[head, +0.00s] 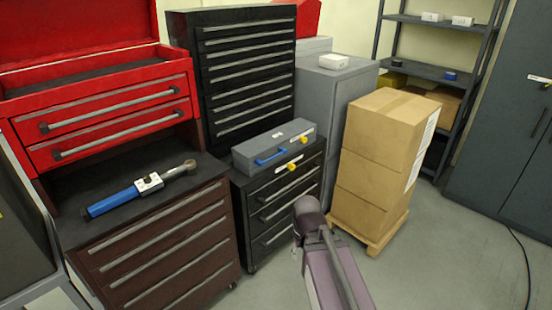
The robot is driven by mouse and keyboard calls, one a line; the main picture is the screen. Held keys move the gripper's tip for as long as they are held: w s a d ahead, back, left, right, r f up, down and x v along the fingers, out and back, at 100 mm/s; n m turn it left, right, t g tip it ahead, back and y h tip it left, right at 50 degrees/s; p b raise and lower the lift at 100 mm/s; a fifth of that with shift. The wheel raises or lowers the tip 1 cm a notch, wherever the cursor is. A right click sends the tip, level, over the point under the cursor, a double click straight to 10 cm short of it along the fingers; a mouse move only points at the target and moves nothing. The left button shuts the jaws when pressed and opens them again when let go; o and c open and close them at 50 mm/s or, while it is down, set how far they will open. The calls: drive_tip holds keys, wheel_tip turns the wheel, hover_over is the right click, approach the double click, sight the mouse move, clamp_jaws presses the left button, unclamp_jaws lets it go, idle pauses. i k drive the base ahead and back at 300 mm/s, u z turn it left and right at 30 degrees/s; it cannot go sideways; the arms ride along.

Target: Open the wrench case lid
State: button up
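The wrench case is a long grey box (262,146) on top of a low black drawer cabinet (272,205) in the middle of the head view. Its lid looks shut. A blue handle (270,158) is on its front side, and a yellow latch (303,139) shows near its right end. A mauve part of my arm rises from the bottom edge, in front of and below the case, apart from it. My gripper cannot be made out in this view.
A blue-handled torque wrench (140,190) lies on the dark top of the brown drawer cabinet (165,250) at left. Stacked cardboard boxes (378,160) on a pallet stand right of the case. A tall black drawer chest (245,70) stands behind. Floor is clear at lower right, except a cable.

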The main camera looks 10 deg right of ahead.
sight(259, 151)
drive_tip(key=u, duration=0.05)
drive_tip(key=i, duration=1)
drive_tip(key=z, duration=0.05)
